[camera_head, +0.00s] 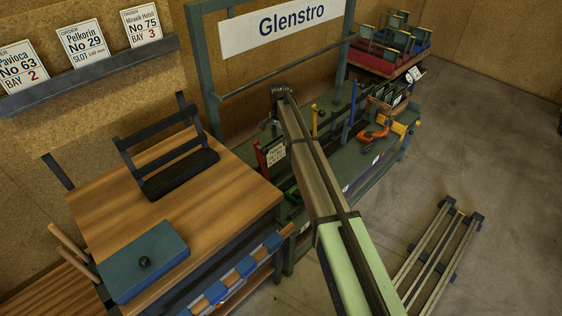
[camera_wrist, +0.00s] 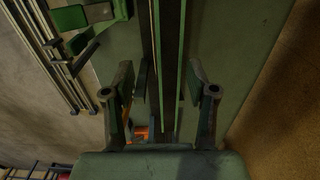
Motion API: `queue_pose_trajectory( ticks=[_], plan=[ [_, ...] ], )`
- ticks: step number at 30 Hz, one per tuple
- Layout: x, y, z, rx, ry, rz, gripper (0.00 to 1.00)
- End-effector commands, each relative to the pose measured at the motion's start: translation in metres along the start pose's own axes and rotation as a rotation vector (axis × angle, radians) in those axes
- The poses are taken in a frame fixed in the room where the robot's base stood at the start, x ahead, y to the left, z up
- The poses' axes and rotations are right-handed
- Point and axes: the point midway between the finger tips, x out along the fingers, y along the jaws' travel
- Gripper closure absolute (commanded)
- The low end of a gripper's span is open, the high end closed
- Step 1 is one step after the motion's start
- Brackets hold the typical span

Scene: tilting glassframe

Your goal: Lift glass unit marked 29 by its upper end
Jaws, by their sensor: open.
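An order card (camera_head: 84,42) on the wall reads "Pelkorin No 29" with a slot size. On the green bench (camera_head: 335,170), a dark framed unit with a pale label (camera_head: 276,155) stands just below my gripper (camera_head: 270,122); the label is too small to read, so I cannot tell whether it is unit 29. In the wrist view my gripper (camera_wrist: 160,85) is open, its two fingers on either side of long dark, green-edged upright strips (camera_wrist: 168,60). The strips lie between the fingers, with gaps on both sides. I cannot tell how far they reach between the fingertips. My arm hides part of the bench.
A green frame with a Glenstro sign (camera_head: 285,22) stands behind the bench. Red, yellow and blue posts and an orange clamp (camera_head: 374,135) crowd the bench. A wooden table (camera_head: 225,190) with a black rack (camera_head: 178,172) and blue box (camera_head: 143,262) stands left.

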Motion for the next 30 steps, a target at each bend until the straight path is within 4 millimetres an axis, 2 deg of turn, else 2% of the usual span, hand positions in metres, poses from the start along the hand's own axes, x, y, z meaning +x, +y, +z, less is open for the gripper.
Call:
queue_pose_trajectory(
  ticks=[4, 13, 21, 30],
  plan=[
    [0.015, 0.0, 0.0, 0.0, 0.0, 0.0, 0.43],
    [0.03, -0.002, -0.002, 0.0, 0.0, 0.0, 0.43],
    [0.065, -0.004, -0.004, 0.0, -0.001, 0.001, 0.43],
    [0.072, -0.004, -0.004, 0.0, 0.001, -0.001, 0.43]
  ],
)
